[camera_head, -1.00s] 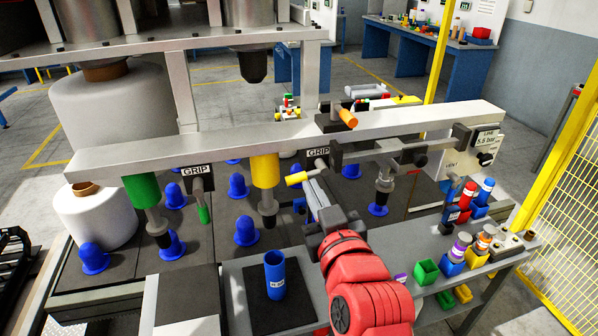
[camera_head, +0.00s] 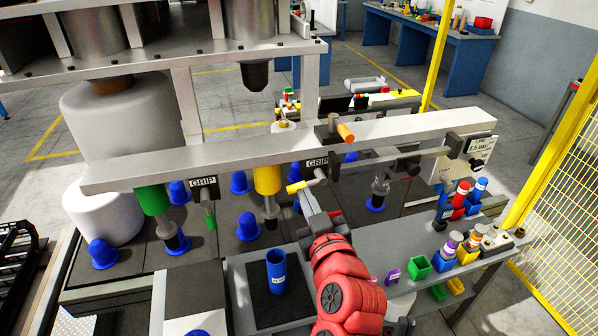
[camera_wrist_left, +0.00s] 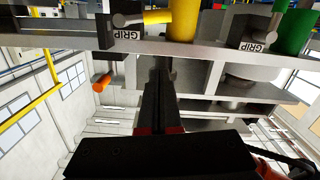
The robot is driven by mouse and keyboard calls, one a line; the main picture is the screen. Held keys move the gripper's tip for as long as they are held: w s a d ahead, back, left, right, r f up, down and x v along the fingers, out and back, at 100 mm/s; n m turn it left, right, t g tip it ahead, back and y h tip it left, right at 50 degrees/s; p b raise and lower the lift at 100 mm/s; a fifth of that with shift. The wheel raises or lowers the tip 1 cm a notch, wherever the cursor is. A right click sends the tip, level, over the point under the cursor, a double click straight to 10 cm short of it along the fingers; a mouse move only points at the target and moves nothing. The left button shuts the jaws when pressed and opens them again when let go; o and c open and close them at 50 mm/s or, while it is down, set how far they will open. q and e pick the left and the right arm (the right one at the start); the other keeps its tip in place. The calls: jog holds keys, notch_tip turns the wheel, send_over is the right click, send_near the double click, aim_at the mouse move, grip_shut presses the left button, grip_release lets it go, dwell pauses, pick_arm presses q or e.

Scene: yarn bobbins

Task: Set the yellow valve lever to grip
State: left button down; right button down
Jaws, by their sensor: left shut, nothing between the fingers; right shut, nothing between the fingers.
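The yellow valve lever (camera_head: 296,187) sticks out to the left, nearly level, from a grey pivot below the right GRIP plate (camera_head: 317,162). It also shows at the top of the left wrist view (camera_wrist_left: 152,17), beside the GRIP plate and the yellow cylinder. My left gripper (camera_head: 307,193) is shut and empty, its fingertips close below the lever in the head view. In the left wrist view the closed fingers (camera_wrist_left: 160,62) point up toward the beam. I cannot tell whether they touch the lever. My right gripper is not in view.
A long grey beam (camera_head: 410,133) crosses above the lever. The yellow cylinder (camera_head: 267,180) hangs close left of it. A green lever (camera_head: 211,218) hangs down under the left GRIP plate (camera_head: 203,182). An orange handle (camera_head: 346,132) sits on the beam. A blue cup (camera_head: 276,272) stands in front.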

pick_arm(q)
jog(key=p, duration=0.3)
send_over(298, 184)
jog(key=s, duration=0.4)
jog(key=f+p, duration=0.1)
jog(key=f, duration=0.1)
jog(key=shift+w+d+f+p, duration=0.1)
jog(key=shift+w+f+p, duration=0.1)
jog(key=shift+f+p, duration=0.2)
jog(key=shift+w+d+f, duration=0.1)
jog(key=shift+w+f, duration=0.05)
jog(key=shift+f, duration=0.65)
